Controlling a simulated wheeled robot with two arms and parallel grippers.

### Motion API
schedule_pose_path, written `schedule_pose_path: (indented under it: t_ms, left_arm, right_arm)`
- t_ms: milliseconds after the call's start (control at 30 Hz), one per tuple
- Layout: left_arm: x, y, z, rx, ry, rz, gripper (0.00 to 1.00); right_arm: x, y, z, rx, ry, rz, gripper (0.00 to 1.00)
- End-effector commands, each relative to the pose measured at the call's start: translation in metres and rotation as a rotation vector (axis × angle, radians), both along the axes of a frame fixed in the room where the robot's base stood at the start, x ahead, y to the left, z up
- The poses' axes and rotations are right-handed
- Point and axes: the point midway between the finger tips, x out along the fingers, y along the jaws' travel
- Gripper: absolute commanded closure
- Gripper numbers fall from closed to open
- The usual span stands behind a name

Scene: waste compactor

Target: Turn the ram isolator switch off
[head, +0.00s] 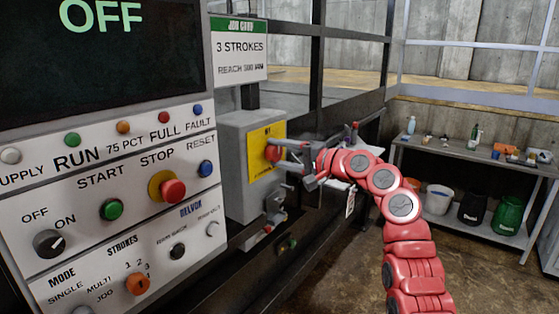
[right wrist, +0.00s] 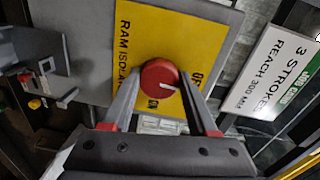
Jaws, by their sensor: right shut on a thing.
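The ram isolator switch (head: 272,153) is a round red knob on a yellow plate (head: 262,135), on the front of a grey box (head: 234,165) beside the control panel. In the right wrist view the red knob (right wrist: 158,74) sits between my fingers, with a short white mark pointing right in the picture. My right gripper (head: 283,155) is shut on the knob, one finger on each side. My left gripper is not in view.
The control panel (head: 110,190) with buttons and knobs fills the left, under a screen (head: 100,50) showing "OFF". A job card (head: 240,50) stands above the grey box. A bench (head: 470,155) with bottles and buckets is at the back right. Floor between is clear.

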Motion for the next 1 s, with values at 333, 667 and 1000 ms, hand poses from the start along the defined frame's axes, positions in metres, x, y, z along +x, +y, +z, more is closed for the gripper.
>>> schedule_pose_path:
  t_ms: [333, 667, 1000]
  left_arm:
    - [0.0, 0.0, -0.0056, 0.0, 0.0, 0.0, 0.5]
    - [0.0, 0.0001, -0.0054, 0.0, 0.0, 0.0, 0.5]
    - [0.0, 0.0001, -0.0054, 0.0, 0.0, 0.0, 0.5]
  right_arm:
    - [-0.0002, 0.0004, -0.0014, -0.035, -0.043, 0.002, 0.97]
    - [-0.0002, 0.0004, -0.0016, -0.036, -0.043, 0.002, 0.97]
    - [-0.0002, 0.0003, -0.001, -0.034, -0.044, 0.001, 0.11]
